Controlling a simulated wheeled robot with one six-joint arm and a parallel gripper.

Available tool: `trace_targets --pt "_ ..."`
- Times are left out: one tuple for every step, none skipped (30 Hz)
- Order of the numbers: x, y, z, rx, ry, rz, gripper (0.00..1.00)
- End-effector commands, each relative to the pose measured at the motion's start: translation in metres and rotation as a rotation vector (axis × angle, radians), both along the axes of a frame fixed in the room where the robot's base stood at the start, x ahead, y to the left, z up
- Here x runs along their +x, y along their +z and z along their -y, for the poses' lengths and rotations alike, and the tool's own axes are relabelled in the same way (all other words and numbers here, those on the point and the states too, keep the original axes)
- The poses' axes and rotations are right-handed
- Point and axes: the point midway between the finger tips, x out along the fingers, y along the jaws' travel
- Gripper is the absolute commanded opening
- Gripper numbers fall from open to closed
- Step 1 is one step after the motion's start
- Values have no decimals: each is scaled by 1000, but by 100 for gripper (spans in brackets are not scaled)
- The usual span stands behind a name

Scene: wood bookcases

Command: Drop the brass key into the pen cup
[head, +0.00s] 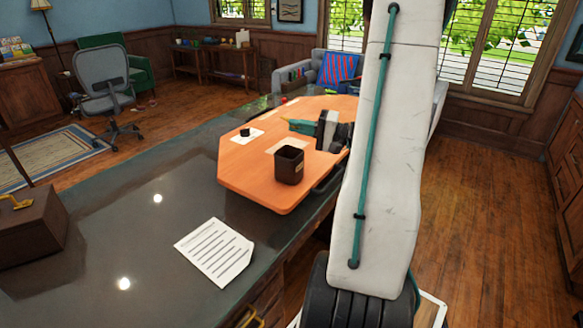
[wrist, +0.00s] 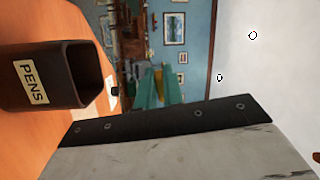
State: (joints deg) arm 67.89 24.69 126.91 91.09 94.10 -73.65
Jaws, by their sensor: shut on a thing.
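The pen cup (head: 289,166) is a dark, square, open-topped cup standing upright on the orange wooden board. In the wrist view the pen cup (wrist: 40,85) is at the left, turned sideways, with its PENS label showing. My gripper (head: 292,125) has teal fingers and is behind the cup in the head view, above the board and apart from the cup. I see no brass key lying anywhere else.
The orange board (head: 240,178) lies on a dark glossy desk (head: 110,225). A small black object (head: 245,131) sits on white paper behind the cup. A printed sheet (head: 215,251) lies in front, and a brown box (head: 30,228) stands at the left. The desk between them is clear.

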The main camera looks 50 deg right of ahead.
Motion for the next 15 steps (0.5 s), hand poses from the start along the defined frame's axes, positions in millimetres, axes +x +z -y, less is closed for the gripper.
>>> trace_targets --pt "0 -7 0 3 0 -1 0" --pt "0 -10 0 2 0 -1 0" --pt "0 -14 0 2 0 -1 0" --pt "0 -17 0 2 0 -1 0" --pt "0 -19 0 2 0 -1 0" --pt "0 -22 0 1 0 0 0" --pt "0 -23 0 1 0 0 0" --pt "0 -25 0 0 0 0 0" --pt "0 -26 0 0 0 0 0" --pt "0 -27 0 0 0 0 0" --pt "0 -27 0 0 0 0 0" --pt "0 -28 0 0 0 0 0" --pt "0 -28 0 -1 0 0 0" --pt "0 -28 0 -1 0 0 0" --pt "0 -28 0 -1 0 0 0"
